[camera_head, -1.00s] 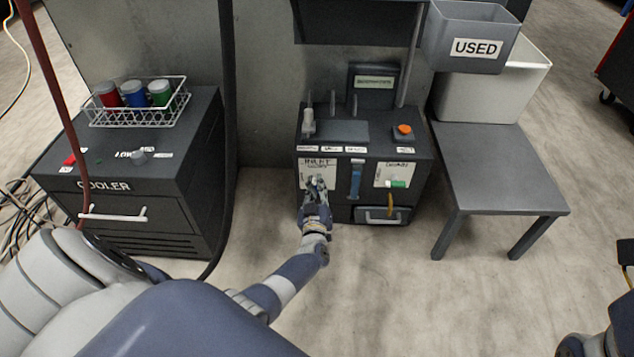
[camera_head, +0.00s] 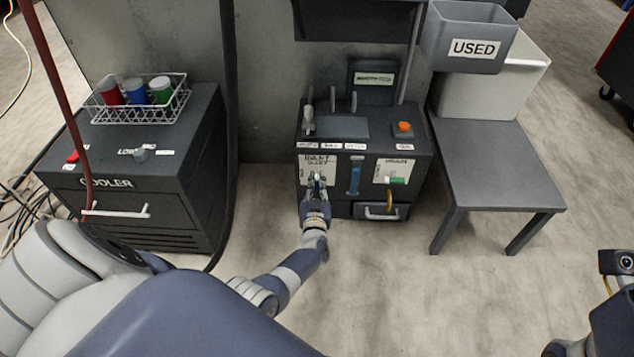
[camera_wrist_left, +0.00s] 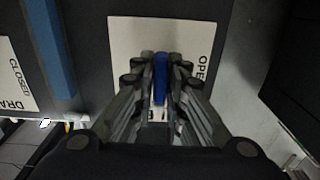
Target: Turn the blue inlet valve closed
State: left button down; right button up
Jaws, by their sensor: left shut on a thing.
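The blue inlet valve handle (camera_wrist_left: 160,82) shows between my left fingers in the left wrist view, lined up with them. Its white label plate (camera_wrist_left: 196,36), with part of the word OPEN readable, lies behind it. In the head view the inlet plate (camera_head: 311,162) is on the front left of the dark machine (camera_head: 345,200). My left gripper (camera_head: 318,184) is in front of that plate, shut on the blue handle. The fingers also show in the wrist view (camera_wrist_left: 160,100) and hide part of the handle and label.
A blue gauge tube (camera_head: 355,176) and the drain plate with its green handle (camera_head: 396,180) are right of the inlet. An orange button (camera_head: 403,127) is on top. The cooler (camera_head: 150,190) stands left and a grey table (camera_head: 500,170) right. The floor in front is clear.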

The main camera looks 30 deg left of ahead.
pick_arm(q)
jog(key=shift+f, duration=0.1)
jog(key=c, duration=1.7)
grip_release()
jog(key=v, duration=1.2)
jog(key=shift+s, duration=0.1)
